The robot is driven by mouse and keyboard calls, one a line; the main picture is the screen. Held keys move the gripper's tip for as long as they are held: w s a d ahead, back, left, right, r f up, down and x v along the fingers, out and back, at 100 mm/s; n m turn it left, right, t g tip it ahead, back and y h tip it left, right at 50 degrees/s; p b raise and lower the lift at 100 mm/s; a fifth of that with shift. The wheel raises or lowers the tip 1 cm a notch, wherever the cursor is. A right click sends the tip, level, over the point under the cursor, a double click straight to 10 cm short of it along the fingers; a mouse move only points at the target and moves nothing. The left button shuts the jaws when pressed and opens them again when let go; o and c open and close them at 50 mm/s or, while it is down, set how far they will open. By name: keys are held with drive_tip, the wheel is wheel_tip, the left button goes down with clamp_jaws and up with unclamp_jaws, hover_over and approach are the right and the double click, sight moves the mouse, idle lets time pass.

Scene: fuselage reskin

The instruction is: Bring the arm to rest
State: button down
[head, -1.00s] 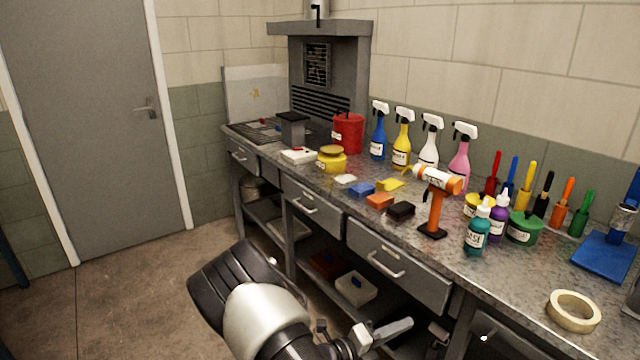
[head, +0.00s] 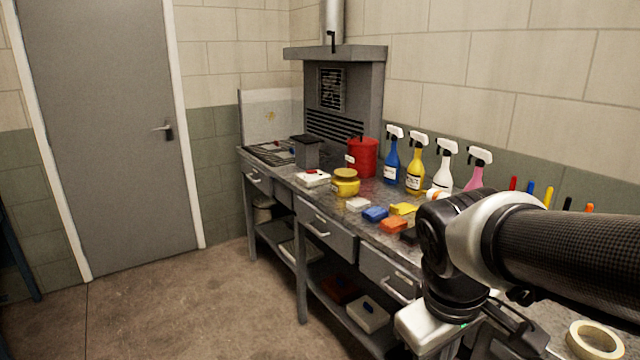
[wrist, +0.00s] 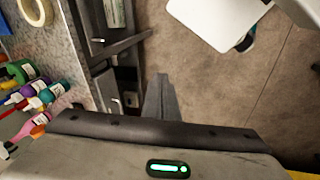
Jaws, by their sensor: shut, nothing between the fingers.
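My gripper (wrist: 161,85) shows in the wrist view as grey fingers pressed together, with nothing between them. It is beyond the front edge of the workbench, with brown floor behind the fingertips. In the head view my arm reaches in from the right edge, bent at a black and white joint, with the wrist end low in front of the bench drawers. The fingers are hard to make out there.
The steel workbench (head: 285,178) runs along the right wall, carrying spray bottles, coloured blocks, a red canister (head: 362,158) and a tape roll (head: 595,341). My arm hides part of its right side. Open floor (head: 190,300) lies left, before a grey door (head: 105,130).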

wheel_tip(320, 180, up, 18)
drive_tip(key=s+a+m+t+y+p, duration=0.1)
drive_tip(key=s+a+m+t+p, duration=0.2)
drive_tip(key=p, duration=1)
drive_tip(key=shift+r+m+y+p, duration=0.15)
drive_tip(key=shift+m+y+p, duration=0.2)
drive_tip(key=shift+m, duration=0.65)
